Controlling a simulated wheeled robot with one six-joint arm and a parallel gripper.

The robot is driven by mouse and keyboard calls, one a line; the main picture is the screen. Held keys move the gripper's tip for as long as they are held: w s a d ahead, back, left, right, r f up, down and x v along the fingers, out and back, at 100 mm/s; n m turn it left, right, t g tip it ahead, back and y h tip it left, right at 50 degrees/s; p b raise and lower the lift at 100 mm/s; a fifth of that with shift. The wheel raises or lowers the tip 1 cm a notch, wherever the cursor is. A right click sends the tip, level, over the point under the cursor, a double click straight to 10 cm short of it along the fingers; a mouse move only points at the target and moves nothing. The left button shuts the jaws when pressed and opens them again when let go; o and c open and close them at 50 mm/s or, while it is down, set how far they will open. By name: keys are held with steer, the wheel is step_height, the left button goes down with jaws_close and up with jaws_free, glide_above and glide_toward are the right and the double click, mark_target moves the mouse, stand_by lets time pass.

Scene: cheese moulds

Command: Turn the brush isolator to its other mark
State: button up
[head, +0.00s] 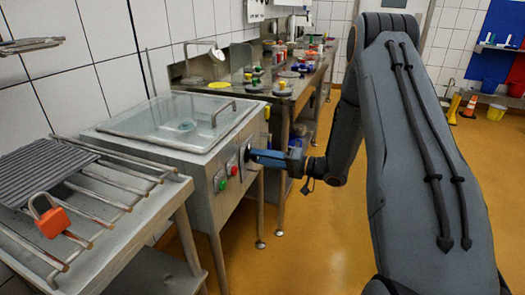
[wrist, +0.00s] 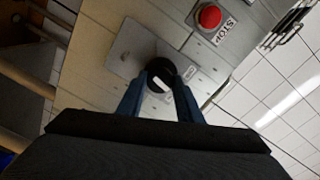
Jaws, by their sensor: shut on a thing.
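The brush isolator is a round black knob (wrist: 160,75) with a white bar on its face, set on a grey plate (wrist: 127,57) on the front of the steel washing cabinet. My gripper (wrist: 160,88) has blue fingers, one on each side of the knob, and is shut on it. Small labels sit beside the knob in the wrist view, too small to read. I cannot tell which mark the knob points to.
A red stop button (wrist: 209,16) with a STOP label sits close to the knob. A green button (head: 222,184) is below the red one in the head view. A rack with a red padlock (head: 50,216) stands at left. The orange floor (head: 330,240) is clear.

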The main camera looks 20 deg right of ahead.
steer(key=shift+m+p, duration=1.85)
steer(key=shift+m, duration=1.35)
steer(key=o, duration=1)
steer(key=shift+o, duration=0.2)
steer(key=shift+d, duration=0.1)
steer(key=v, duration=0.7)
steer(key=shift+d+b, duration=0.3)
steer(key=shift+b, duration=0.15)
steer(key=shift+s, duration=0.15)
